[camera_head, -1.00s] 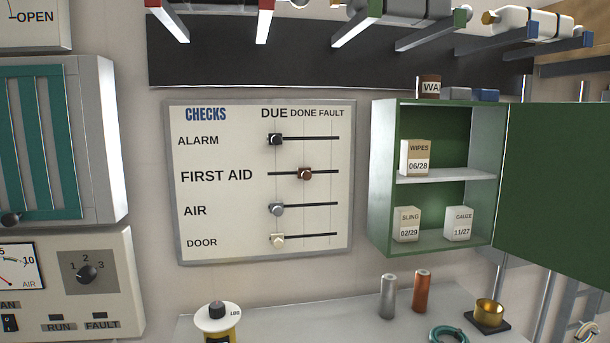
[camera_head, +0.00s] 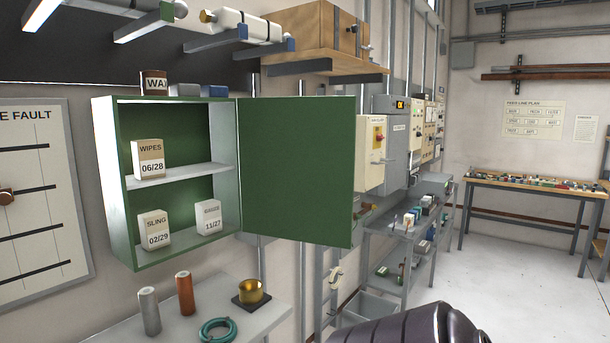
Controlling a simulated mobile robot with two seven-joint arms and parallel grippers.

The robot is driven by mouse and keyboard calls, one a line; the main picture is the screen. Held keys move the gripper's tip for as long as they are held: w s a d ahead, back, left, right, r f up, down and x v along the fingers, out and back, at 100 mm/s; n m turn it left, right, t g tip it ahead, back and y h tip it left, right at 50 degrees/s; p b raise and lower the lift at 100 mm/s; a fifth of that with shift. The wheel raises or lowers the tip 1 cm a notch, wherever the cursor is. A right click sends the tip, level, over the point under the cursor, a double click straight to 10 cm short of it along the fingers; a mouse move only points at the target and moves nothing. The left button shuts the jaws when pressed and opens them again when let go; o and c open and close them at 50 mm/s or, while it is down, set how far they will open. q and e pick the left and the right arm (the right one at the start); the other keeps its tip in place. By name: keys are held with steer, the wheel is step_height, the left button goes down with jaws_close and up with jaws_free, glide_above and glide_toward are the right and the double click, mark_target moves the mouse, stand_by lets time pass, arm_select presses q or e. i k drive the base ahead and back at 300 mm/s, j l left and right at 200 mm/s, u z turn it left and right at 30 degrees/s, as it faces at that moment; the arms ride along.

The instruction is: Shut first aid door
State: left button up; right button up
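The green first aid cabinet (camera_head: 118,185) hangs on the wall at the left of the head view. Its green door (camera_head: 297,170) is hinged on the cabinet's right edge and stands wide open, swung out to the right. Inside, a WIPES box (camera_head: 148,160) stands on the shelf. A SLING box (camera_head: 155,230) and another small box (camera_head: 208,218) stand on the cabinet floor. A dark rounded part of my arm shows at the bottom right, below and right of the door. Neither gripper's fingers are in view.
A wall ledge (camera_head: 250,323) below the cabinet holds a grey cylinder (camera_head: 149,311), a copper cylinder (camera_head: 185,293), a brass cup (camera_head: 250,291) and a teal ring (camera_head: 217,330). A wooden box (camera_head: 310,30) sits on a shelf above the door. Open floor (camera_head: 520,280) lies at the right.

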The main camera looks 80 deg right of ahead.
mark_target(296, 154)
steer(key=k+l, duration=0.15)
steer(key=l, duration=0.4)
steer(key=k+l, duration=0.15)
steer(key=l, duration=0.35)
steer(key=k+l, duration=0.15)
steer(key=l, duration=0.4)
steer(key=k+l+u, duration=0.1)
steer(key=l, duration=0.4)
steer(key=k+l, duration=0.25)
steer(key=l, duration=0.3)
steer(key=k+l, duration=0.2)
steer(key=l, duration=0.3)
steer(key=k+l, duration=0.15)
steer(key=l, duration=0.4)
steer(key=k+l+u, duration=0.1)
steer(key=l, duration=0.4)
steer(key=k+j+u, duration=0.1)
steer(key=j, duration=0.4)
